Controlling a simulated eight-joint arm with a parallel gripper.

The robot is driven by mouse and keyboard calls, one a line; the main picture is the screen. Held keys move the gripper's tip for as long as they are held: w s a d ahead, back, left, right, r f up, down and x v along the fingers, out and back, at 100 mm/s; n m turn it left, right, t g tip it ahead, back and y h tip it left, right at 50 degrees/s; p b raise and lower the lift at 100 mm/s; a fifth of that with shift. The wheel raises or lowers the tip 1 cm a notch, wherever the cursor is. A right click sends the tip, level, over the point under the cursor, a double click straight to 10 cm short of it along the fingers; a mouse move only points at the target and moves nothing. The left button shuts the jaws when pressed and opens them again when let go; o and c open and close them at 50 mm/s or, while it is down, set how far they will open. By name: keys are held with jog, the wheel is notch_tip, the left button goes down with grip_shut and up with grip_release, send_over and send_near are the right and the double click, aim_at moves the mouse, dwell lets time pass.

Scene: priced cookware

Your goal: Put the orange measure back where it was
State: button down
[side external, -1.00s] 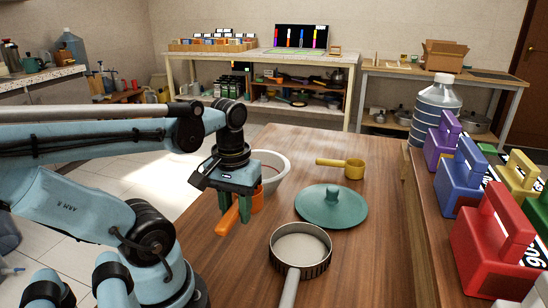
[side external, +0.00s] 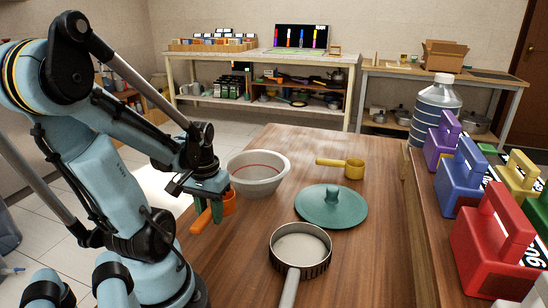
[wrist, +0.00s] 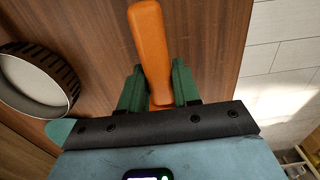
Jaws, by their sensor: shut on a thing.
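The orange measure (side external: 229,203) is in my gripper (side external: 207,212), near the left edge of the wooden table in the side view. Its small cup shows to the right of the fingers and its handle points down and to the left. In the wrist view the orange handle (wrist: 151,45) runs between the two green fingers of my gripper (wrist: 157,88), which are shut on it. The cup is hidden there. I cannot tell whether the measure touches the table.
A white bowl (side external: 258,182) with a red line stands just behind the measure. A yellow measure (side external: 354,169), a green lid (side external: 331,207) and a strainer-like pan (side external: 301,249) are to the right. Coloured blocks (side external: 492,235) line the right side. Bare wood lies between them.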

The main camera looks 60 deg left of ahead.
aim_at(209, 209)
jog(key=shift+f, duration=1.8)
jog(key=shift+f, duration=0.15)
jog(key=c, duration=0.8)
grip_release()
jog(key=shift+r, duration=0.2)
jog(key=shift+r, duration=5.85)
jog(key=shift+w+d+r, duration=0.1)
jog(key=shift+w, duration=0.05)
jog(key=w+d+m+t, duration=0.7)
jog(key=w+d+m, duration=0.2)
jog(key=w+d, duration=0.6)
jog(key=shift+d+r, duration=0.2)
jog(key=shift+d, duration=0.55)
